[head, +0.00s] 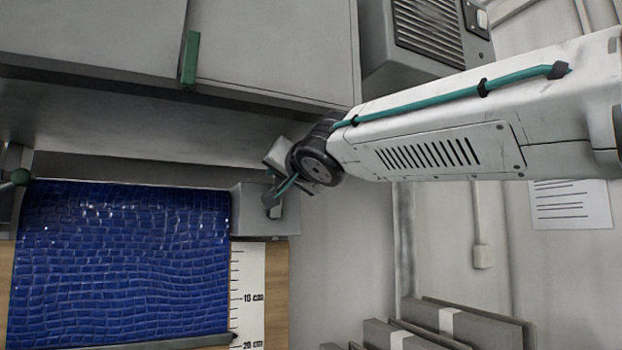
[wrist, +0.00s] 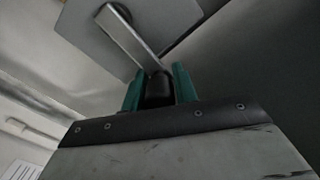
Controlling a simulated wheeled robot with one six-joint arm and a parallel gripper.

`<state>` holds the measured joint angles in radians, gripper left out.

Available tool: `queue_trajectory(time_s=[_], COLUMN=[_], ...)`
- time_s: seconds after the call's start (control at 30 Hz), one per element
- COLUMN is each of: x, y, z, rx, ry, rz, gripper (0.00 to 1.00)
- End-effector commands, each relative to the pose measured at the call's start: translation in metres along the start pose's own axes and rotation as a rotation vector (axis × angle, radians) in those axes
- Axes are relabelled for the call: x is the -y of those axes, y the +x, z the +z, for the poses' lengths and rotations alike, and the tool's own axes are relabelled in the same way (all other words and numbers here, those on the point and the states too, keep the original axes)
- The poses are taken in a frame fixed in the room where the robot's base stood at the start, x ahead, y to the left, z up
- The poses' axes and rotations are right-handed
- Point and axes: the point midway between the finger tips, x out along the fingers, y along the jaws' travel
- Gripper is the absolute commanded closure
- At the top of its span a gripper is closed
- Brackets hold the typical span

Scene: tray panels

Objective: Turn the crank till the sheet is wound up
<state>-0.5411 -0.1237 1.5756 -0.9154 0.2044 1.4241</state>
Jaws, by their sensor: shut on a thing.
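The blue, brick-patterned sheet (head: 120,260) hangs at the left in the head view, with a dark bar (head: 180,343) along its bottom edge. The bar's right end is close to the 20 cm mark of the scale. The crank's flat metal arm (wrist: 130,38) shows in the wrist view, running from a dark hub to a black knob (wrist: 158,92). My gripper (wrist: 158,82) is shut on the knob, one teal finger on each side. In the head view my gripper (head: 273,196) is at the grey end housing (head: 247,212), right of the sheet, and mostly hides the crank.
A white scale (head: 247,300) on a wooden board runs beside the sheet. Grey cabinets (head: 270,50) with a green handle (head: 190,60) overhang above. A grey vented box (head: 425,40) stands at the upper right. Grey panels (head: 460,328) lean at the bottom right.

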Motion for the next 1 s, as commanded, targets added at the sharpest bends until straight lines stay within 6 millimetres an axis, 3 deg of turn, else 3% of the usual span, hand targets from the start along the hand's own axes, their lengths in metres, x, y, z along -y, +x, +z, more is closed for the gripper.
queue_trajectory(time_s=[0.17,1.0], x=[-0.001,-0.051], y=[0.001,-0.008], z=[0.006,0.009], rx=[0.017,0.024], ry=[0.173,0.928], rz=[-0.012,-0.012], gripper=[1.00,1.00])
